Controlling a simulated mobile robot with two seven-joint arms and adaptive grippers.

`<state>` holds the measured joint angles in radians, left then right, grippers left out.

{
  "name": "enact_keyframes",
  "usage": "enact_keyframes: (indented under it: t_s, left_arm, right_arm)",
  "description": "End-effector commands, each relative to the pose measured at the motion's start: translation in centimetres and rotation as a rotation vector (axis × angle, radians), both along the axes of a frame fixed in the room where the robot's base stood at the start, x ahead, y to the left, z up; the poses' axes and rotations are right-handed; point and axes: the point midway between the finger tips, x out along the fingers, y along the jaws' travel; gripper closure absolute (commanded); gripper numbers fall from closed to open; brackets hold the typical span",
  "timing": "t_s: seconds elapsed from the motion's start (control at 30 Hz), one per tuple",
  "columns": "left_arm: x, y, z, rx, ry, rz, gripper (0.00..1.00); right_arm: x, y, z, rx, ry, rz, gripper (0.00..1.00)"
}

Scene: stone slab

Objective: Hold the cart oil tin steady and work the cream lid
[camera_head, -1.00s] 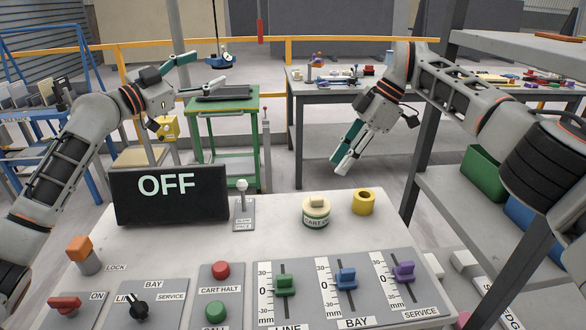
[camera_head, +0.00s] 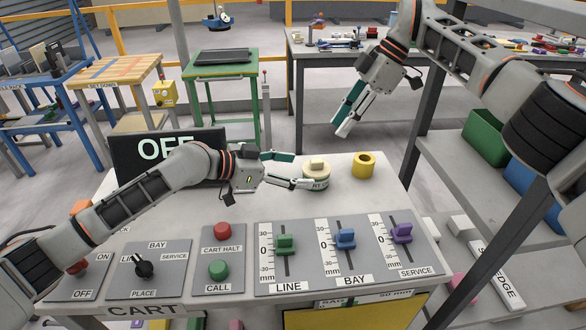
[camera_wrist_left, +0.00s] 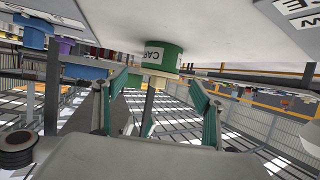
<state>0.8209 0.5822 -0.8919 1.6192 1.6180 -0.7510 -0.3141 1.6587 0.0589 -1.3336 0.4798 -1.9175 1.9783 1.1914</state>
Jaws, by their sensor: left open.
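The cart oil tin (camera_head: 317,184) stands upright on the stone slab, with its cream lid (camera_head: 318,165) on top. In the left wrist view the tin (camera_wrist_left: 165,52) appears inverted, green with a white label, its cream lid (camera_wrist_left: 152,73) lower in the picture. My left gripper (camera_head: 306,171) is open, reaching in from the left with its fingertips close to the tin. In the left wrist view the tin lies ahead, between the spread fingers (camera_wrist_left: 158,80); contact is not clear. My right gripper (camera_head: 341,128) hangs in the air beyond the slab, away from the tin; its finger gap is unclear.
A yellow ring-shaped roll (camera_head: 363,166) stands just right of the tin. In front are green, blue and purple sliders (camera_head: 345,239) and red and green buttons (camera_head: 220,231). A black OFF display (camera_head: 140,148) stands at the back left, partly behind my left arm. A grey shelf frame (camera_head: 425,150) stands right.

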Motion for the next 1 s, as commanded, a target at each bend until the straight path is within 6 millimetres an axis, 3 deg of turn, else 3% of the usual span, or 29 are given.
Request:
enact_keyframes:
  t_s: [0.5, 0.93, 1.0]
  left_arm:
    - [2.9, -5.3, -2.5, -0.001, 0.001, -0.001, 0.30]
    - [3.4, -6.1, -2.9, 0.000, 0.001, 0.000, 0.30]
    - [3.4, -6.1, -2.9, 0.000, 0.001, 0.000, 0.46]
  right_arm:
    - [0.0, 0.0, 0.0, 0.000, 0.000, 0.000, 0.72]
    - [0.0, 0.0, 0.0, 0.000, 0.000, 0.000, 0.72]
    - [0.0, 0.0, 0.0, 0.000, 0.000, 0.000, 0.72]
